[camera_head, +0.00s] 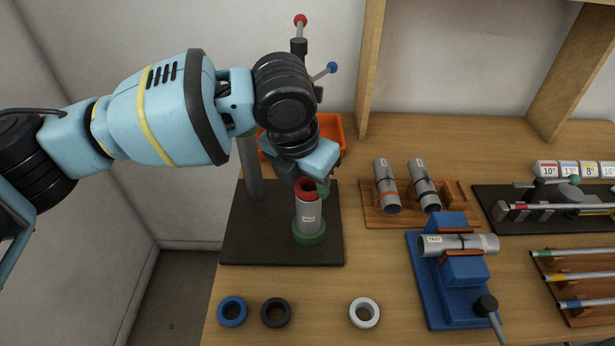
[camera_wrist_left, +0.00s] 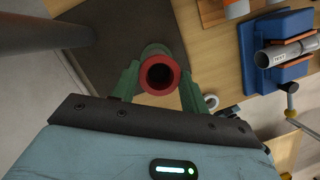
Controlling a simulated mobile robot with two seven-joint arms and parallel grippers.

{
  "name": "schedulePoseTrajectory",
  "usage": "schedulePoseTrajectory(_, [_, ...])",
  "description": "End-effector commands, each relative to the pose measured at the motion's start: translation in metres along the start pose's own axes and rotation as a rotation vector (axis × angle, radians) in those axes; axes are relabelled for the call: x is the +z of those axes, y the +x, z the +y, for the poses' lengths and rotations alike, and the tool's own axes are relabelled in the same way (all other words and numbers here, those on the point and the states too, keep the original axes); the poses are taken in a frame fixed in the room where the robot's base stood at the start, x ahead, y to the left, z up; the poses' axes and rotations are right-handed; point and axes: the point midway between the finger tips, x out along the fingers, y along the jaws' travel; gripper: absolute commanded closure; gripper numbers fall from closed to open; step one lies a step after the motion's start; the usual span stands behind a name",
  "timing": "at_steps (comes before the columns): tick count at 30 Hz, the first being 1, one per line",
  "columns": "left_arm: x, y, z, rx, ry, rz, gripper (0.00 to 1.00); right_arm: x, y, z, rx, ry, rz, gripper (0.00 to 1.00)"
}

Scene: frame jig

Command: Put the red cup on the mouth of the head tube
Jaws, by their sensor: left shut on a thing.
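The head tube (camera_head: 309,217) is a short grey labelled tube standing upright in a green ring base on a dark plate. The red cup (camera_head: 304,188) is a red ring with a dark hole, right at the tube's top end. In the left wrist view the red cup (camera_wrist_left: 160,73) lies in line with the tube, whose grey side shows beyond it. My left gripper (camera_head: 308,182) is shut on the red cup, its green fingers (camera_wrist_left: 158,88) on either side. Whether the cup is fully seated or just above the mouth I cannot tell. My right gripper is out of view.
A dark post (camera_head: 249,165) rises from the plate left of the tube. An orange bin (camera_head: 331,130) stands behind my gripper. Blue (camera_head: 233,324), black and white rings lie in front. A blue clamp (camera_head: 449,305) holding a tube stands to the right.

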Motion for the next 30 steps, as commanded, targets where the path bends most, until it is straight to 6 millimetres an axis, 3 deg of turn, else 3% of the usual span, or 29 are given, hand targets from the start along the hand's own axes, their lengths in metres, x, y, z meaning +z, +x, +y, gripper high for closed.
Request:
schedulePoseTrajectory(3, [-0.001,0.003,0.0,0.0,0.0,0.0,0.77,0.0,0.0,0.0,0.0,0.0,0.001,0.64])
schedulePoseTrajectory(4, [-0.001,0.003,0.0,0.0,0.0,0.0,0.53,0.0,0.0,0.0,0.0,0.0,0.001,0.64])
schedulePoseTrajectory(9, [-0.001,0.003,0.0,0.0,0.0,0.0,0.33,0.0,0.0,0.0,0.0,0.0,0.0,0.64])
schedulePoseTrajectory(20, [0.0,-0.003,0.0,0.0,0.0,-0.001,0.33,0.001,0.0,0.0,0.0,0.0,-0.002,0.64])
schedulePoseTrajectory(30, [0.001,-0.063,0.0,0.001,0.001,-0.004,0.33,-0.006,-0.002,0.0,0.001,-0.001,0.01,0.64])
